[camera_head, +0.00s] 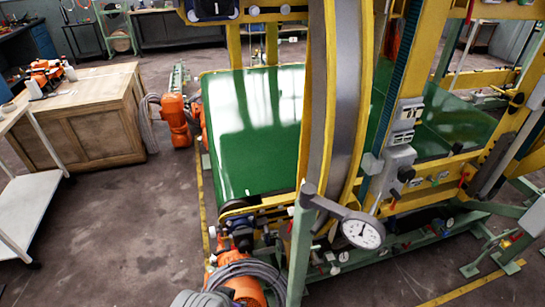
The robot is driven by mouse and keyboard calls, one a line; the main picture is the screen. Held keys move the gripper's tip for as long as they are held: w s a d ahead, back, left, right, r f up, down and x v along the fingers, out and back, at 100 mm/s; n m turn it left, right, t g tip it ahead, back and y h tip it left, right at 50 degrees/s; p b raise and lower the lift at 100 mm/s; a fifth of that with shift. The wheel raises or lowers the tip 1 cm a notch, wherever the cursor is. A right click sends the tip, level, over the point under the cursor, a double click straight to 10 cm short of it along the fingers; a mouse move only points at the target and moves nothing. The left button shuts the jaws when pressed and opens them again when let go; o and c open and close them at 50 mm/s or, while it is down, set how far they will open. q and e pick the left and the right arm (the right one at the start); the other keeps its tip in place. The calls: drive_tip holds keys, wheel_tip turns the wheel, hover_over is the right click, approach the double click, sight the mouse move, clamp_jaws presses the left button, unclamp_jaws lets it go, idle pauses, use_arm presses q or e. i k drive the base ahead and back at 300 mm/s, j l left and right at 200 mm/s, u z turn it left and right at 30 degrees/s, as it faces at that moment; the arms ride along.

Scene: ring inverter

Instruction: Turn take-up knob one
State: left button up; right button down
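The ring inverter is a yellow-framed machine with a large curved grey and yellow ring (341,95) standing upright in the middle. A green conveyor belt (255,125) runs on its left side. A dark roller end with a blue-black fitting (238,228) sits at the belt's near left corner. Several small knobs and handles, including a black one (406,173), are on the near side. I cannot tell which is take-up knob one.
A round dial gauge (362,231) stands out at the front on a green post (298,245). An orange motor and coiled grey cable (250,273) lie at the machine's near foot. A wooden cabinet (90,120) and white cart (28,205) stand left. The floor (120,240) between is clear.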

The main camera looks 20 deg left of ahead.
sight(213, 232)
drive_tip(key=k+j+u, duration=0.1)
drive_tip(key=j+u, duration=0.2)
drive_tip(key=j, duration=0.3)
drive_tip(key=j+u, duration=0.25)
drive_tip(key=j, duration=0.3)
drive_tip(key=k+j+z, duration=0.25)
drive_tip(key=k, duration=0.3)
drive_tip(key=k+j+z, duration=0.25)
drive_tip(key=k, duration=0.35)
drive_tip(key=l, duration=0.05)
